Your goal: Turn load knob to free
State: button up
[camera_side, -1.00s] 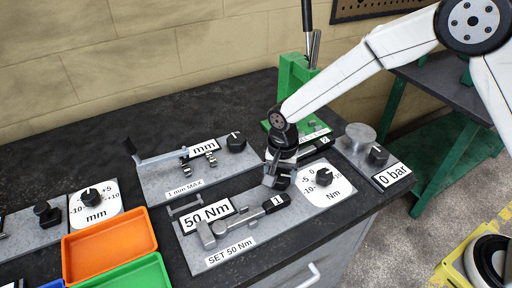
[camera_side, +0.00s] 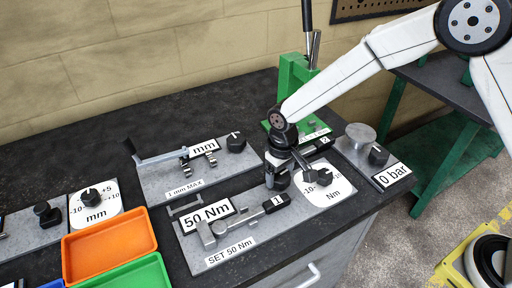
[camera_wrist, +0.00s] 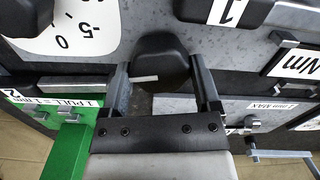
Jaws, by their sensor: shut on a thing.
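A black knob with a white pointer line (camera_wrist: 158,60) sits between the two fingers of my gripper (camera_wrist: 160,80) in the wrist view. The fingers are shut on its sides, and the pointer line lies nearly level across the picture. In the side view my gripper (camera_side: 284,170) points down at the grey torque board (camera_side: 257,206), and the black knob (camera_side: 279,182) shows partly below it. I see no readable label beside this knob, and its scale marks, if any, are hidden.
Right of my gripper is the white Nm dial (camera_side: 337,187) with its own black knob (camera_side: 324,177). A black-handled wrench marked 1 (camera_side: 272,205) and the 50 Nm display (camera_side: 206,216) are close on the left. The green press (camera_side: 291,75) stands behind.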

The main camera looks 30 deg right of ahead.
jog(key=n, duration=0.4)
jog(key=shift+n, duration=0.4)
jog(key=n, duration=0.4)
jog(key=shift+n, duration=0.4)
jog(key=o, duration=1.1)
jog(key=shift+m, duration=0.4)
